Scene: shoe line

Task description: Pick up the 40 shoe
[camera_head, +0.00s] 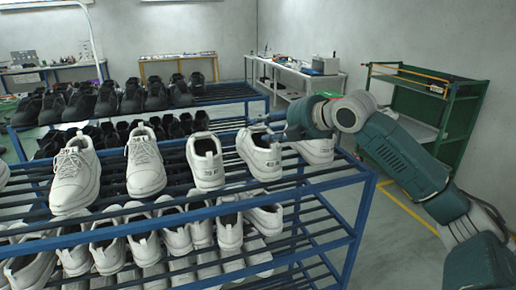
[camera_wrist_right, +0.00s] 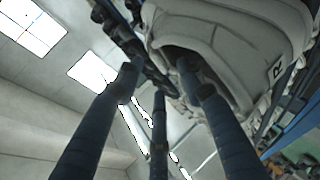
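White shoes stand in a row on the top shelf of a blue rack. A white shoe with dark heel lettering (camera_head: 258,157) stands near the right end, but I cannot read its size surely. My right gripper (camera_head: 268,126) is just above and behind it, with its blue fingers pointing left. In the right wrist view, the fingers (camera_wrist_right: 155,80) are spread apart. One fingertip overlaps the opening of a white shoe marked R (camera_wrist_right: 240,45); I cannot tell whether it touches. My left gripper is not in view.
Another white shoe (camera_head: 318,149) stands at the rack's right end, beneath my right arm. More white shoes (camera_head: 207,161) stand to the left and on the shelf below. A second rack (camera_head: 225,91) behind holds black shoes. A green cabinet (camera_head: 470,125) stands at right.

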